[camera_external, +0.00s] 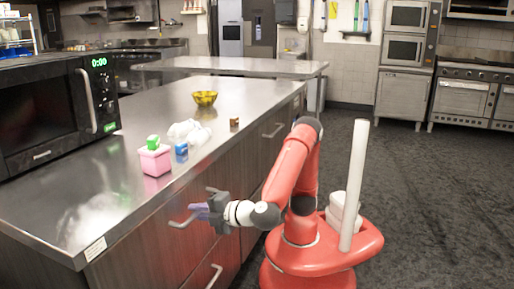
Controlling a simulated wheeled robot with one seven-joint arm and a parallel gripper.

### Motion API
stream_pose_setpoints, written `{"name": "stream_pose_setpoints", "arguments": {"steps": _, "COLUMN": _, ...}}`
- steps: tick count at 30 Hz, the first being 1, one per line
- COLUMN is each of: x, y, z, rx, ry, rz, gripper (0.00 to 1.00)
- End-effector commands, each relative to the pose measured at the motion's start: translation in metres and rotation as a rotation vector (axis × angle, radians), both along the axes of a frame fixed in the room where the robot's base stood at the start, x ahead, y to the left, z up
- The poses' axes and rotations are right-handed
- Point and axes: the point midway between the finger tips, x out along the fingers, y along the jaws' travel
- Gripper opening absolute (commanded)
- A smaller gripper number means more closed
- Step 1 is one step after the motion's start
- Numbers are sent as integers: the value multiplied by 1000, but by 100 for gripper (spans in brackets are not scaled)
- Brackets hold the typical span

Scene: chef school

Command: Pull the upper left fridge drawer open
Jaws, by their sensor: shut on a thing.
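The upper left drawer (150,238) is a dark wood-look front under the near left end of the steel counter. Its metal bar handle (180,223) sticks out from the front. My gripper (200,211) reaches in from the right and is shut on this handle, around its middle. The fingers hide part of the bar. I cannot tell from this view whether the drawer stands out from the counter front.
A lower drawer handle (215,276) is below, and another handle (274,131) is farther along. On the steel counter (120,185) are a microwave (55,110), a pink box (155,161), a blue item (181,148) and a yellow bowl (205,98). The floor (430,200) at right is clear.

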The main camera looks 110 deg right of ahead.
Motion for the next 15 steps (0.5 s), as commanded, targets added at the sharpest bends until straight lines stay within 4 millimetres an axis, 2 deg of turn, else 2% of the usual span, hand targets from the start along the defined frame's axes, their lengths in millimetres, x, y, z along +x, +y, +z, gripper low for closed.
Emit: {"name": "stream_pose_setpoints", "arguments": {"steps": 15, "x": -82, "y": 83, "z": -1, "rx": -1, "ry": 6, "rz": 6, "gripper": 0}}
